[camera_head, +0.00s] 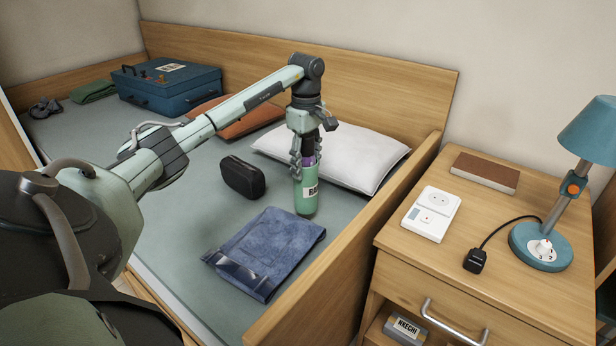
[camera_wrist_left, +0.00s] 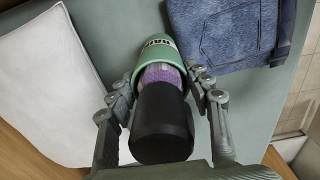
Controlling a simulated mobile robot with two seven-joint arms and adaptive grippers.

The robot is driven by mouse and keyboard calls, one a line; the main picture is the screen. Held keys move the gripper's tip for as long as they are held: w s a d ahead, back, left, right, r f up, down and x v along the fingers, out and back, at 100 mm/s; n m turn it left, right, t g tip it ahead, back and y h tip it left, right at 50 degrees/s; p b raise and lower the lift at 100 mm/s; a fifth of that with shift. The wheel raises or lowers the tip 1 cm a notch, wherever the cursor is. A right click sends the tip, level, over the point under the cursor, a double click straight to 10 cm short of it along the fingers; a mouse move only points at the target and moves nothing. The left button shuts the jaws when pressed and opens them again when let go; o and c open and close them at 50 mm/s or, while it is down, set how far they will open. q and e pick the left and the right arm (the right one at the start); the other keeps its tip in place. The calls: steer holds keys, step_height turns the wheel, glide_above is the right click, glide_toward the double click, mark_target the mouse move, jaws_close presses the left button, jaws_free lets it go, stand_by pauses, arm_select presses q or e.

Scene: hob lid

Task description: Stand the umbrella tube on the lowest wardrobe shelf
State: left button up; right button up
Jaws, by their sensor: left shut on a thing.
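The green umbrella tube (camera_head: 306,203) with a white label stands upright at the bed, in front of the white pillow. I cannot tell whether its base touches the bed. A purple umbrella with a black handle (camera_wrist_left: 162,122) sits in the tube, and the green rim (camera_wrist_left: 150,55) shows in the left wrist view. My left gripper (camera_head: 306,164) points down and is shut on the tube near its top, one finger on each side. My right gripper is not in view. I cannot make out the wardrobe shelf.
Folded jeans (camera_head: 270,248) and a black pouch (camera_head: 243,177) lie near the tube on the bed (camera_head: 180,235). A white pillow (camera_head: 345,152) lies behind. A blue case (camera_head: 168,86) is farther left. The raised wooden bed side (camera_head: 350,245) separates the bed from the nightstand (camera_head: 440,258) with its lamp (camera_head: 540,245).

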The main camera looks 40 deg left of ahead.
mark_target(308, 179)
arm_select(q)
steer(key=shift+d+f, duration=0.35)
steer(key=shift+f, duration=0.05)
steer(key=shift+w+f, duration=0.1)
steer(key=shift+f, duration=1.75)
steer(key=o, duration=1.5)
steer(key=shift+f, duration=0.1)
